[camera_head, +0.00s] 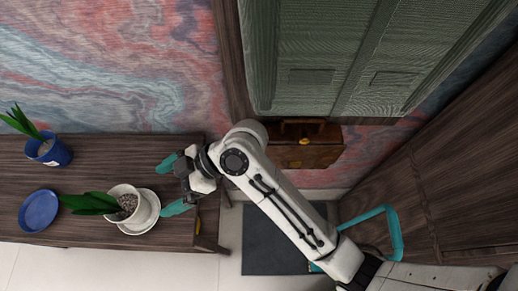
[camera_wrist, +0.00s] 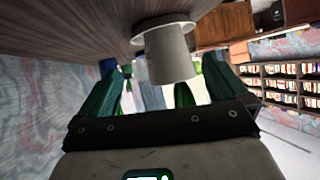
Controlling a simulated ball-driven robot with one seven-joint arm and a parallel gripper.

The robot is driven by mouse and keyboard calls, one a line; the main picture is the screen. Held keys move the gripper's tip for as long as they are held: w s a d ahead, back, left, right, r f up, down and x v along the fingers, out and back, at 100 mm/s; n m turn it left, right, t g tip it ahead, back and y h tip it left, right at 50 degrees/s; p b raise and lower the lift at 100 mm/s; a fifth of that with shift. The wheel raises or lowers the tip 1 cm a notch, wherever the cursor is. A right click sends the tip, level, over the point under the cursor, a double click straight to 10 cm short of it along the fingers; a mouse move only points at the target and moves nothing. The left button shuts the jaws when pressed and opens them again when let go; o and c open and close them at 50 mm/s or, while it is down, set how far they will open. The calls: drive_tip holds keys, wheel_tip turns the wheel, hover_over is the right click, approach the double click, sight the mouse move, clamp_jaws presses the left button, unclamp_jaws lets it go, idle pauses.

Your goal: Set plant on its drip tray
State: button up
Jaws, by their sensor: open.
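A white pot (camera_head: 126,203) with grey granules and broad green leaves (camera_head: 88,203) is on the desk, its leaves reaching left. A white saucer (camera_head: 149,222) shows around its lower right side. In the wrist view the white pot (camera_wrist: 172,66) appears to stand on the white saucer (camera_wrist: 143,38), in a picture turned upside down. My gripper (camera_head: 174,186) is open and empty, right of the pot. Its teal fingers point toward the pot, which shows between them in the wrist view. A blue pot (camera_head: 56,154) with a green plant and an empty blue saucer (camera_head: 39,209) are further left.
The dark wooden desk (camera_head: 95,165) has bare room behind the white pot. Its right edge is just beyond the gripper. A brown case (camera_head: 306,153) and a teal metal frame (camera_head: 392,224) stand to the right. The wrist view shows bookshelves (camera_wrist: 285,83).

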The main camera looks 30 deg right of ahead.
drive_tip(key=s+d+f+m+h, duration=0.3)
drive_tip(key=d+f+m, duration=0.1)
drive_tip(key=d, duration=0.4)
drive_tip(key=s+d+f+m+h, duration=0.3)
drive_tip(key=d+f, duration=0.1)
drive_tip(key=d, duration=0.4)
drive_tip(key=s+d+f+m+g+h, duration=0.1)
drive_tip(key=s+d+m+h, duration=0.5)
drive_tip(key=s+d, duration=0.7)
drive_tip(key=d+f+m, duration=0.1)
drive_tip(key=d+m, duration=0.1)
drive_tip(key=d, duration=0.2)
drive_tip(key=shift+s+d, duration=0.15)
drive_tip(key=shift+s, duration=0.15)
